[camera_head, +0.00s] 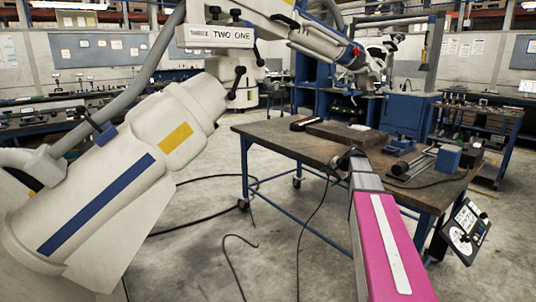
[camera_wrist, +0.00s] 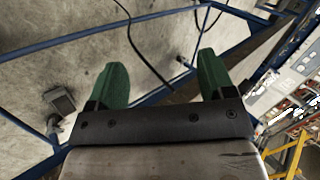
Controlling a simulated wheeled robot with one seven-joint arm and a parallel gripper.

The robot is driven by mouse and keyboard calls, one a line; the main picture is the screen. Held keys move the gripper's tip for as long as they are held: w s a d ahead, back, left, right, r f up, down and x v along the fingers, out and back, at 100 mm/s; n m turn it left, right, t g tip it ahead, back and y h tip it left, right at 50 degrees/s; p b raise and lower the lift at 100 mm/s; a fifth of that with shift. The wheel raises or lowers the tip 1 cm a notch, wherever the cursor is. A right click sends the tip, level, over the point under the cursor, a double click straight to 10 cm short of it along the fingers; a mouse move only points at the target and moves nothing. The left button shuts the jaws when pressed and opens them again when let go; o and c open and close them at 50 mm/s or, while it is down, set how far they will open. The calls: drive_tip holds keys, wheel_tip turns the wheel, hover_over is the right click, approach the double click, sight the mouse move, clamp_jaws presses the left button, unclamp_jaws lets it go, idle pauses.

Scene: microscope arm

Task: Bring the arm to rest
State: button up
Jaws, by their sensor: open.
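The white microscope arm (camera_head: 120,185) fills the left of the head view. Its thick lower section slants up to the right, with a blue stripe and a yellow patch. A label block (camera_head: 222,35) reading "THREE TWO ONE" sits at the upper joint, with black knobs beside it. The upper beam (camera_head: 318,38) reaches right and slopes down to a microscope head (camera_head: 374,62) that hangs free. My gripper (camera_wrist: 161,60) shows in the wrist view with its two green fingers wide apart and nothing between them. It is apart from the microscope arm. I cannot make its fingers out in the head view.
A wheeled workbench (camera_head: 262,131) with a dark top and blue legs stands in the middle. It carries a flat plate (camera_head: 345,134), metal cylinders and a blue block (camera_head: 447,157). A control panel (camera_head: 466,231) hangs at its right. Black cables (camera_head: 318,222) lie on the otherwise open concrete floor.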

drive_tip(key=s+a+f+n+g+h, duration=0.2)
drive_tip(key=s+a+f, duration=0.1)
drive_tip(key=s+f, duration=0.4)
drive_tip(key=s+a+f+n+g+h, duration=0.1)
drive_tip(key=s+a+f+n, duration=0.1)
drive_tip(key=s+f, duration=0.6)
drive_tip(key=s+a+f+n+g+h, duration=0.2)
drive_tip(key=s+f, duration=0.5)
drive_tip(key=s, duration=0.8)
drive_tip(key=shift+s+a+f+n+g+h, duration=0.3)
drive_tip(key=shift+a+n, duration=0.3)
drive_tip(key=shift+a, duration=0.55)
